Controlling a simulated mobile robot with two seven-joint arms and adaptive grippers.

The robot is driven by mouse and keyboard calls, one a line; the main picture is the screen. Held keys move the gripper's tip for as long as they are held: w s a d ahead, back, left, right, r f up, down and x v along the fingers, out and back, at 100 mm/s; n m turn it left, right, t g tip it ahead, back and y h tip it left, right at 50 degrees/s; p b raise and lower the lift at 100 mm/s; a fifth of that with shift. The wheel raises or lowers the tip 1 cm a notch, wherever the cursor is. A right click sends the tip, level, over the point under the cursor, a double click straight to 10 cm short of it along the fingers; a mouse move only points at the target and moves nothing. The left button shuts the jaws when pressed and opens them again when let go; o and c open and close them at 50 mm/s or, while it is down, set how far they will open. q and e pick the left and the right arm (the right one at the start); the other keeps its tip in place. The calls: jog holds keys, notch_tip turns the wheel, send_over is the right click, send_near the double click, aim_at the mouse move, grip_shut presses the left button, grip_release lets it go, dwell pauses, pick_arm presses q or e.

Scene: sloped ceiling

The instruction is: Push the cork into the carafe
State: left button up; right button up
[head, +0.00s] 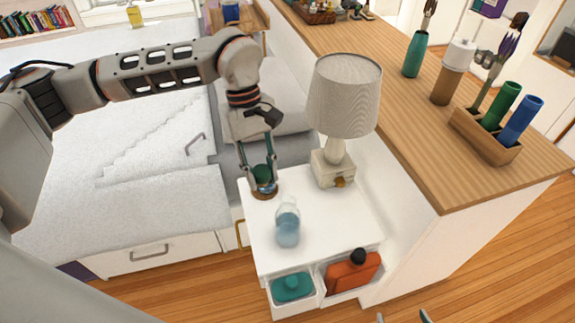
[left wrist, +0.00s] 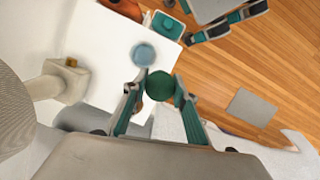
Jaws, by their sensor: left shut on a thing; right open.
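The carafe (head: 288,225) is pale blue glass and stands upright on the white bedside table (head: 320,225), near its front left. It also shows in the left wrist view (left wrist: 143,53). My left gripper (head: 263,181) is over the table's left rear corner, behind and left of the carafe and apart from it. It is shut on a dark green round thing, seemingly the cork (left wrist: 160,85). A brown and bluish patch shows just below it; I cannot tell what that is. My right gripper (head: 404,318) is open, its tips just showing at the bottom edge.
A lamp (head: 345,95) stands behind the carafe. Below the tabletop are open compartments with a teal item (head: 293,287) and an orange bottle (head: 352,271). A wooden counter (head: 410,120) rises on the right, a bed (head: 130,150) lies left. The tabletop right of the carafe is clear.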

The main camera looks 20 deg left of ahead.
pick_arm(q)
jog(key=n, duration=0.1)
jog(key=d+n, duration=0.1)
jog(key=shift+d+r+n, duration=0.1)
jog(key=shift+r+n, duration=0.1)
jog(key=shift+n, duration=0.1)
jog(key=shift+w+d+r+n+t+h+p, duration=0.15)
jog(key=shift+d+r+n+t+p, duration=0.45)
jog(key=shift+n, duration=1)
jog(key=shift+w+d+r+n+t+h+p, duration=0.15)
jog(key=shift+d+n+t, duration=0.25)
jog(key=shift+d+n, duration=0.9)
jog(key=shift+w+d+r+n+t+p, duration=0.25)
jog(key=shift+d+n+t, duration=0.2)
jog(key=shift+n, duration=1.45)
pick_arm(e)
jog(key=shift+a+r, duration=0.15)
jog(key=shift+r, duration=0.85)
pick_arm(q)
jog(key=shift+s+f, duration=0.1)
jog(key=shift+f, duration=0.05)
jog(key=shift+f+b, duration=1.35)
jog(key=shift+f, duration=1.25)
pick_arm(e)
jog(key=f, duration=0.3)
jog(key=shift+s+f, duration=0.1)
jog(key=shift+s, duration=0.2)
